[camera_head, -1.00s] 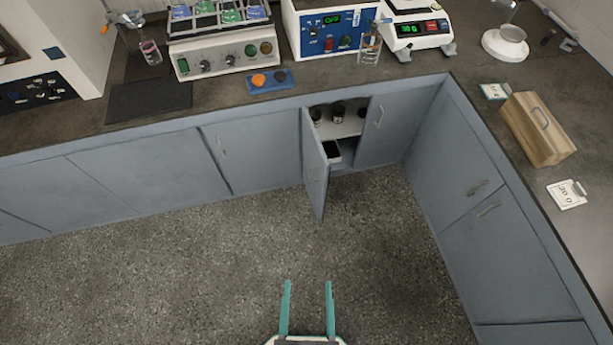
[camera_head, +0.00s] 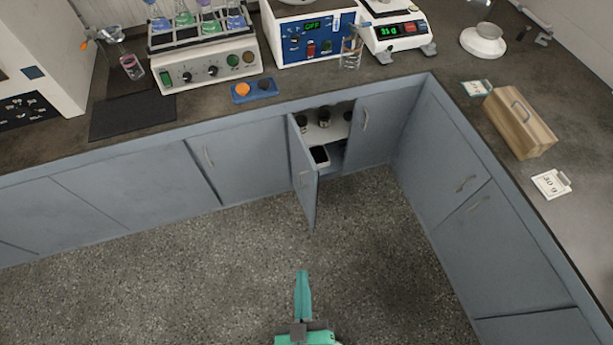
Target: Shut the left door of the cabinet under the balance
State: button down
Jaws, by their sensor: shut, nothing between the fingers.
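The open cabinet (camera_head: 327,131) shows a shelf with several dark-lidded jars and a white box with a dark inside below. The right door (camera_head: 362,132) beside it is closed. The balance (camera_head: 397,32) stands on the bench above, to the right of the opening. My gripper (camera_head: 302,273) is shut and empty. In the picture it lies below the open door, apart from it, over the floor.
Speckled floor (camera_head: 180,275) is clear around my gripper. Closed cabinets (camera_head: 490,250) run along the right side.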

jog(key=w+f+n+t, duration=0.1)
jog(key=w+f+n, duration=0.7)
jog(key=w, duration=0.5)
jog(key=w+d+f+n, duration=0.1)
jog(key=w+n, duration=0.2)
jog(key=w, duration=0.9)
jog(key=w+d+f+n+t+y, duration=0.1)
jog(key=w+d+f+n, duration=0.1)
jog(key=w, duration=1)
jog(key=shift+w+f+n+y, duration=0.2)
jog(key=shift+w+n+y, duration=0.1)
jog(key=shift+n, duration=0.4)
